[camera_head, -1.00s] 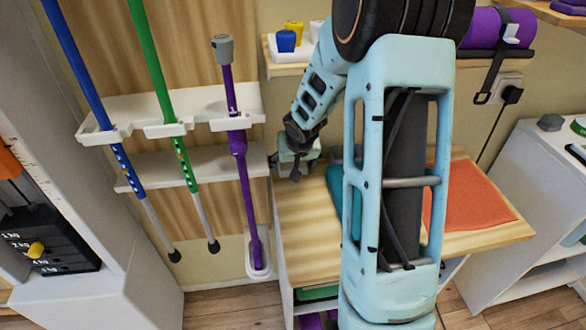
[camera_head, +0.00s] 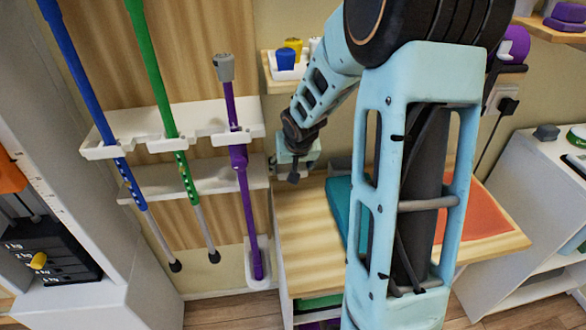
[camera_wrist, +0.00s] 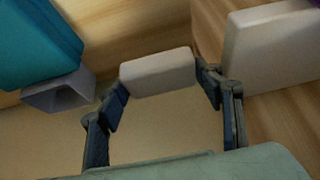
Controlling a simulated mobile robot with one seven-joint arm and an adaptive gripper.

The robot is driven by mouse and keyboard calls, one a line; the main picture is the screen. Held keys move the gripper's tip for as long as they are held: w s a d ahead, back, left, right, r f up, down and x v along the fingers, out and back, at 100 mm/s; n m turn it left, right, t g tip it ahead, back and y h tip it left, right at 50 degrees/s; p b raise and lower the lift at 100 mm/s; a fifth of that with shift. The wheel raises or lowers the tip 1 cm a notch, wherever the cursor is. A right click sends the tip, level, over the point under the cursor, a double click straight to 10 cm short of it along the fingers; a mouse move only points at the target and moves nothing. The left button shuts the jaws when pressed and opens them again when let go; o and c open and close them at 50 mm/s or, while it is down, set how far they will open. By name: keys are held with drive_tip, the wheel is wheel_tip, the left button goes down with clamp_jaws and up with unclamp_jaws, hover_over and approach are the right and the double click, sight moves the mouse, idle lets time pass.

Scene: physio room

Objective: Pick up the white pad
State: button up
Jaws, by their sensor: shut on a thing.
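The white pad (camera_wrist: 158,72) is between the fingertips of my gripper (camera_wrist: 162,88) in the wrist view. The fingers are closed on its two ends. It is a small, plain, rounded block with one broad face visible. In the head view my gripper (camera_head: 294,172) is at the back left of the wooden table (camera_head: 305,235), near the wall. The pad cannot be made out there. The wrist view does not clearly show how far the pad is above a surface.
A teal block (camera_head: 340,205) and an orange cloth (camera_head: 472,215) are on the table, partly behind my arm. A purple pole (camera_head: 245,190) in its white rack (camera_head: 105,150) stands close left of my gripper. A shelf with a blue cup (camera_head: 286,59) is above.

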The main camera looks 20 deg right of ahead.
sight(289, 169)
drive_tip(key=v, duration=0.2)
drive_tip(key=a+p+v, duration=0.1)
drive_tip(key=v, duration=0.2)
drive_tip(key=shift+s, duration=0.2)
drive_tip(key=s+a+r+p, duration=0.2)
drive_tip(key=s+a+r, duration=0.1)
drive_tip(key=s, duration=0.5)
drive_tip(key=shift+a+r, duration=0.3)
drive_tip(key=shift+a, duration=0.45)
drive_tip(key=o, duration=0.4)
drive_tip(key=c, duration=0.3)
drive_tip(key=shift+w+d+r+n+y, duration=0.2)
drive_tip(key=shift+w+d+r+n, duration=0.2)
drive_tip(key=shift+w+d, duration=0.15)
drive_tip(key=shift+w+d+r+n+y, duration=0.2)
drive_tip(key=shift+w+d+r+n, duration=0.1)
drive_tip(key=shift+w+d+n, duration=0.25)
drive_tip(key=shift+c, duration=0.3)
drive_tip(key=shift+w+d+r, duration=0.1)
drive_tip(key=shift+w+r, duration=0.05)
drive_tip(key=shift+r, duration=0.1)
